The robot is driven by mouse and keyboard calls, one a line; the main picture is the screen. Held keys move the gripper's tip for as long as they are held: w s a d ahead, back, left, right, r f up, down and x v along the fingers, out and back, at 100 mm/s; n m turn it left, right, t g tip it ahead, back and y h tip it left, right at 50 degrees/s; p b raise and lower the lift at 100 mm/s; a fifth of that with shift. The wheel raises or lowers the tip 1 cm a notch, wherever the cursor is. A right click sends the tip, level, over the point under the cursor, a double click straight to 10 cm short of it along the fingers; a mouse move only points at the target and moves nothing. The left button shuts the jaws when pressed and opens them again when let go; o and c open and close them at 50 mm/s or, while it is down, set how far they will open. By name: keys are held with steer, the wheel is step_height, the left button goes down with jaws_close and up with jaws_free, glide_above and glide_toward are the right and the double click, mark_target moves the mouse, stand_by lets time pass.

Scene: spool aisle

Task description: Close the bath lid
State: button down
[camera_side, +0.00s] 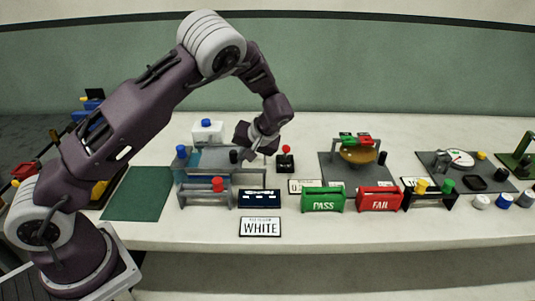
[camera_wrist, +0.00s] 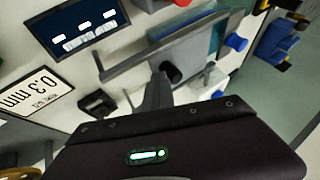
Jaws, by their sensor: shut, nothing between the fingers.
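The bath (camera_side: 187,170) is a low grey-blue trough left of centre in the side view, with a blue knob (camera_side: 181,152) at its left end. A flat grey lid with a black knob (camera_side: 233,156) lies at its top. In the wrist view the grey lid (camera_wrist: 190,50) and its black knob (camera_wrist: 172,72) show, with a teal strip of the bath (camera_wrist: 218,35) beside the lid. My gripper (camera_side: 250,150) is shut and empty, pointing down just right of the black knob. In the wrist view a dark finger (camera_wrist: 157,92) overlaps the knob's edge; I cannot tell whether they touch.
A grey rack with a red knob (camera_side: 217,184) and a dark blue display (camera_side: 260,198) stand in front. A white container with a blue cap (camera_side: 207,132) is behind. A small black box with a red ball (camera_side: 285,160) is to the right. The green mat (camera_side: 138,194) is clear.

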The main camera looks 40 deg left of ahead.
mark_target(224, 160)
steer(key=s+a, duration=0.3)
steer(key=w+d, duration=0.2)
steer(key=d, duration=0.1)
steer(key=shift+w+d, duration=0.2)
steer(key=shift+w, duration=0.05)
steer(key=w+v, duration=0.1)
steer(key=v, duration=1)
steer(key=s+d+r+m+t+h, duration=0.25)
steer(key=s+r+h, duration=0.35)
steer(key=s+r, duration=0.7)
steer(key=s+d+m+t, duration=0.1)
steer(key=s+d+m, duration=0.1)
steer(key=s, duration=0.6)
steer(key=s+d+m+t+h, duration=0.1)
steer(key=s+d+m, duration=0.1)
steer(key=s, duration=0.7)
steer(key=shift+s+d+m, duration=0.25)
steer(key=shift+m, duration=0.5)
steer(key=shift+f+t, duration=0.1)
steer(key=shift+t, duration=0.15)
